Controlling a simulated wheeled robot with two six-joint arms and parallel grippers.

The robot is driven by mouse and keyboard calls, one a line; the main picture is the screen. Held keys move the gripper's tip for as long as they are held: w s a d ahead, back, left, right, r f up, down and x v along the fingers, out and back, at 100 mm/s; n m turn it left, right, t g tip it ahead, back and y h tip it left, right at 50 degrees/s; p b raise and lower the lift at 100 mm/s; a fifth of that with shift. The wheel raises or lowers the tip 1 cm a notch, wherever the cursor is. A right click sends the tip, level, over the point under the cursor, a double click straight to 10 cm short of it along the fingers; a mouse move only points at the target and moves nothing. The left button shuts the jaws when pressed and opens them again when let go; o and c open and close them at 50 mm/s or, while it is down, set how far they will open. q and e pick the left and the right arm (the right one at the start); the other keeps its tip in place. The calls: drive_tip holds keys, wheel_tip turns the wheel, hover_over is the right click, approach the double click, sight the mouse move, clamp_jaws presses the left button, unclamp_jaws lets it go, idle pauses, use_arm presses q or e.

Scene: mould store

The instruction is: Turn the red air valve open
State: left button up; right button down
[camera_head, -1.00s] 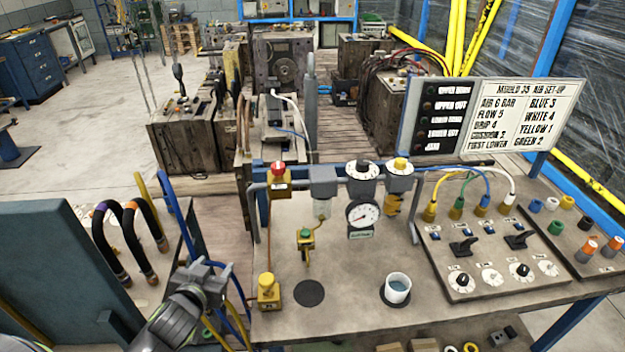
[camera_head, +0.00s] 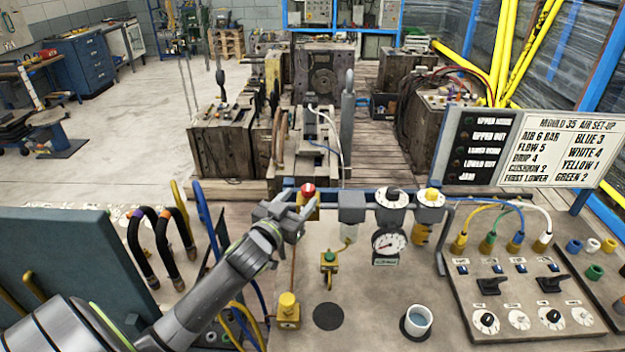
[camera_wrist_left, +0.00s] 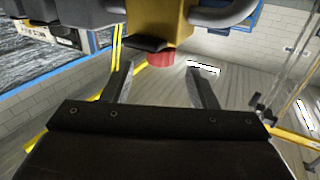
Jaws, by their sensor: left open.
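The red air valve (camera_head: 308,189) is a red knob on top of a yellow body, at the left end of the air line behind the bench. My left gripper (camera_head: 292,208) is open, just left of and in front of the valve, hiding part of its yellow body. In the left wrist view the red knob (camera_wrist_left: 160,58) shows under the yellow body (camera_wrist_left: 160,22), between and beyond the tips of my two spread fingers (camera_wrist_left: 160,82). Nothing is held in them. I cannot tell whether a finger touches the valve. My right gripper is not in view.
A round gauge (camera_head: 389,243) and dials stand right of the valve. A yellow fitting (camera_head: 288,305), a green-topped fitting (camera_head: 329,260) and a cup (camera_head: 418,320) stand on the bench. Hoses (camera_head: 150,240) rise at the left. A switch panel (camera_head: 530,300) is at the right.

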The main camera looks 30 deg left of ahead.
sight(312, 185)
use_arm(q)
drive_tip(key=w, duration=0.2)
drive_tip(key=w+p, duration=0.1)
drive_tip(key=w, duration=0.2)
drive_tip(key=w+p, duration=0.1)
drive_tip(key=w, duration=0.1)
drive_tip(key=shift+w+a, duration=0.25)
drive_tip(key=shift+a, duration=0.1)
drive_tip(key=c, duration=1)
drive_tip(key=shift+f+n+y+b, duration=0.2)
drive_tip(key=shift+n+y+b, duration=0.3)
drive_tip(key=shift+y+b, duration=0.65)
drive_tip(key=n+g+y+b, duration=0.3)
drive_tip(key=y+b, duration=0.1)
drive_tip(key=b, duration=0.1)
drive_tip(key=a+n+g+y+b, duration=0.1)
drive_tip(key=n+g+y+b, duration=0.2)
drive_tip(key=n+y+b, duration=0.1)
drive_tip(key=s+n+g+y+b, duration=0.1)
drive_tip(key=n+g+y+b, duration=0.2)
drive_tip(key=b, duration=0.4)
drive_tip(key=shift+a+n+g+y, duration=0.25)
drive_tip(key=shift+n+g+y, duration=0.15)
drive_tip(key=shift+g+y, duration=0.35)
drive_tip(key=shift+s+a+r+n+g+y+b, duration=0.15)
drive_tip(key=shift+n+g+y+b, duration=0.45)
drive_tip(key=shift+n+g+b, duration=0.3)
drive_tip(key=shift+g, duration=0.25)
